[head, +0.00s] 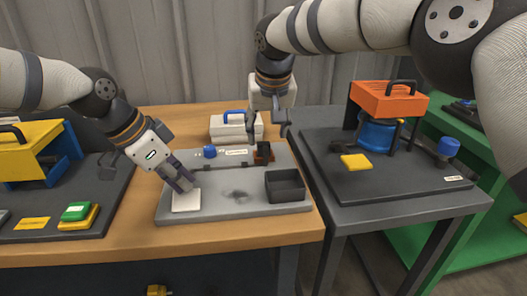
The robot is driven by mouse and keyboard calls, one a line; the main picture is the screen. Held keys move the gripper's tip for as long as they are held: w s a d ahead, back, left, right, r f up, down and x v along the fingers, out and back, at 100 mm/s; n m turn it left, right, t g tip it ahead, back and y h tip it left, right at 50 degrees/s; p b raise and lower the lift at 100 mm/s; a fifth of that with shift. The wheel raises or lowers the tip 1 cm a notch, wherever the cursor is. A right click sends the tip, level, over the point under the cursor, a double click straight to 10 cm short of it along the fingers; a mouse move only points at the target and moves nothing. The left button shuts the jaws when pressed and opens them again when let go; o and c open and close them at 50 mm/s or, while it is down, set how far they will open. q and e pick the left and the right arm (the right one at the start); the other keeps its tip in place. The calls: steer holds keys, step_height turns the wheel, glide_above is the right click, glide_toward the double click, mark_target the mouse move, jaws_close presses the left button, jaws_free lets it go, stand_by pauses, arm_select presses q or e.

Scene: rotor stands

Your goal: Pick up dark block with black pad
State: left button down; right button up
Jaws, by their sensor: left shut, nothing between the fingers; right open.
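A small dark block (264,151) stands on the grey tray (230,208), towards its back right. A black pad on it is too small to make out. My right gripper (268,134) points down, just above the block, its fingers apart and empty. Whether its fingertips touch the block cannot be told. My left gripper (185,186) is shut and empty, low over a white square plate (187,201) at the tray's front left.
A black open bin (285,186) sits at the tray's right. A blue knob (209,152) and a blue-handled white case (229,130) are behind. An orange-topped fixture (388,98) and yellow pad (355,162) stand on the right table. A green block (76,211) lies left.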

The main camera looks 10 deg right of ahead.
mark_target(264, 145)
steer(key=x, duration=0.5)
steer(key=shift+w+a, duration=0.2)
steer(key=shift+w, duration=0.05)
jaws_close()
